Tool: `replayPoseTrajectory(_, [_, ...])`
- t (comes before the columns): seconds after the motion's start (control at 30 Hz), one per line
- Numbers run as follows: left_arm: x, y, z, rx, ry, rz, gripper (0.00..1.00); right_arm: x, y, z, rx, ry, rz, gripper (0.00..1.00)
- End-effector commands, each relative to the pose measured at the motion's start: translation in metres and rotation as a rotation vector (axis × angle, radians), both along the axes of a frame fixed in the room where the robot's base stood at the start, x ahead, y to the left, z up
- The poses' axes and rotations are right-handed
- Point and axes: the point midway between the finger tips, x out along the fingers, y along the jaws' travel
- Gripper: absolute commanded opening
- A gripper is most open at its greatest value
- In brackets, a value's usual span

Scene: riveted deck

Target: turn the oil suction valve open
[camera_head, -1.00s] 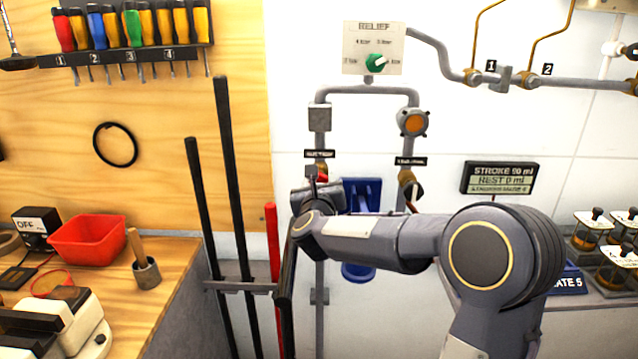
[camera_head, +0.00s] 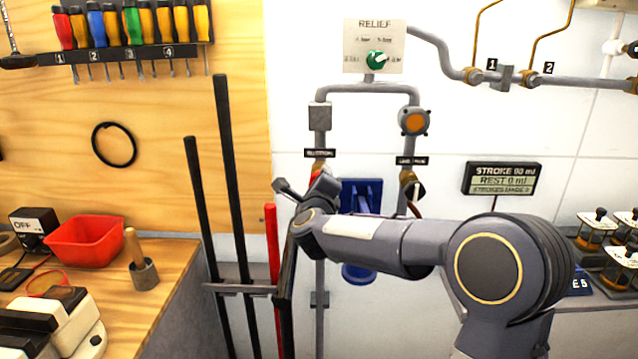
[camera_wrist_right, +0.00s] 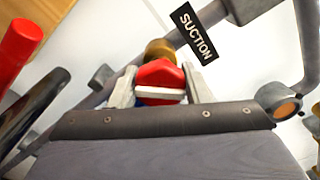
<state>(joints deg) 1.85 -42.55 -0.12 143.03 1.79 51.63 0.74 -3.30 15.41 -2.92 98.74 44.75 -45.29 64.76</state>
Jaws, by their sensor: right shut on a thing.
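The suction valve has a red handle (camera_wrist_right: 160,72) on a brass body (camera_wrist_right: 160,48), beside the black SUCTION label (camera_wrist_right: 194,32). In the head view only a bit of red (camera_head: 316,169) shows on the left pipe, under its label (camera_head: 319,153). My right gripper (camera_wrist_right: 161,88) is shut on the red handle, with one finger on each side of it in the right wrist view. A pale bar crosses the handle between the fingers. In the head view my right wrist hides most of the valve. My left gripper is in neither view.
A second valve (camera_head: 408,178) sits on the parallel pipe to the right. A blue fixture (camera_head: 362,194) is on the wall between the pipes. A red bar (camera_head: 272,235) and black bars (camera_head: 231,180) stand upright to the left, close to my right arm.

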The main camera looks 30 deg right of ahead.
Motion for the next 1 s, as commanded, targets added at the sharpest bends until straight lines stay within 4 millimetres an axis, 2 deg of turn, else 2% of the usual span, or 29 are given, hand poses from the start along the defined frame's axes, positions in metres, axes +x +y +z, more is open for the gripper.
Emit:
replayPoseTrajectory(0.6, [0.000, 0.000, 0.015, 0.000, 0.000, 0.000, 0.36, 0.000, 0.001, -0.001, -0.471, 0.293, 0.002, 0.20])
replayPoseTrajectory(1.0, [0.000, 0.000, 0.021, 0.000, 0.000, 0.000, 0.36, 0.000, 0.001, -0.002, -0.633, 0.390, 0.001, 0.20])
